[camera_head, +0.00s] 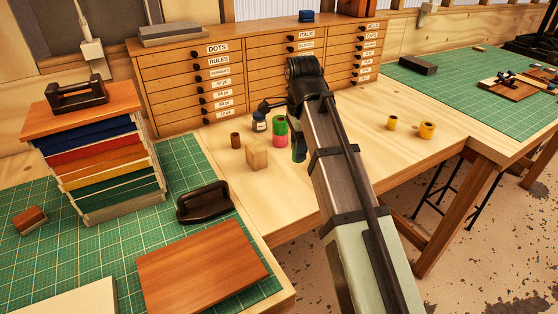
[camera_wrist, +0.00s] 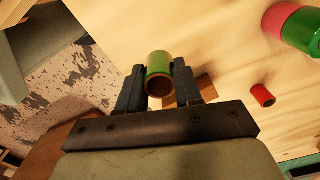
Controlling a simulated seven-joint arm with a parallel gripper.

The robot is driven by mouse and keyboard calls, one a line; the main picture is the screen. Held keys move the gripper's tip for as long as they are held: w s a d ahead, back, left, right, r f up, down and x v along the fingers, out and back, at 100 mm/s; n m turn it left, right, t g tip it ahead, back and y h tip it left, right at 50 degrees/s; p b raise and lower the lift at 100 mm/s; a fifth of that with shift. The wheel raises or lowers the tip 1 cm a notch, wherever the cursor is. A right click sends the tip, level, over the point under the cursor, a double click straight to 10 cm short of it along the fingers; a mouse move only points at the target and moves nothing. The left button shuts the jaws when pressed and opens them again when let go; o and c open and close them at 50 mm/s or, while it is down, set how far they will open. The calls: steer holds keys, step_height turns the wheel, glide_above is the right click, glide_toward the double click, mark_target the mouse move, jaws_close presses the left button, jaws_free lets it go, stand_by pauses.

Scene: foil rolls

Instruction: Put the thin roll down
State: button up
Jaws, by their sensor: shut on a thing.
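My gripper (camera_wrist: 159,88) is shut on a small thin roll (camera_wrist: 158,64), green with a brown end and hollow core, seen between the two dark fingers in the wrist view. In the head view the forearm covers most of my gripper, and I cannot make out the held roll clearly. I cannot tell how high the roll is above the wooden tabletop (camera_head: 340,160). A wooden block (camera_head: 257,157) stands on the tabletop, and part of a block shows behind the fingers in the wrist view.
A drawer cabinet (camera_head: 170,85) is behind. Tabletop right of my arm is mostly clear.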

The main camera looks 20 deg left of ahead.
steer(key=shift+a+r, duration=0.1)
steer(key=shift+r, duration=0.3)
steer(key=a+f+m, duration=0.2)
steer(key=a+m, duration=0.4)
steer(key=a, duration=3.4)
steer(key=shift+w+d+f, duration=0.1)
steer(key=shift+f, duration=1.8)
steer(key=shift+w+d+f, duration=0.1)
steer(key=shift+f, duration=1.8)
steer(key=shift+f, duration=0.1)
steer(key=o, duration=1)
step_height(320, 180, up, 12)
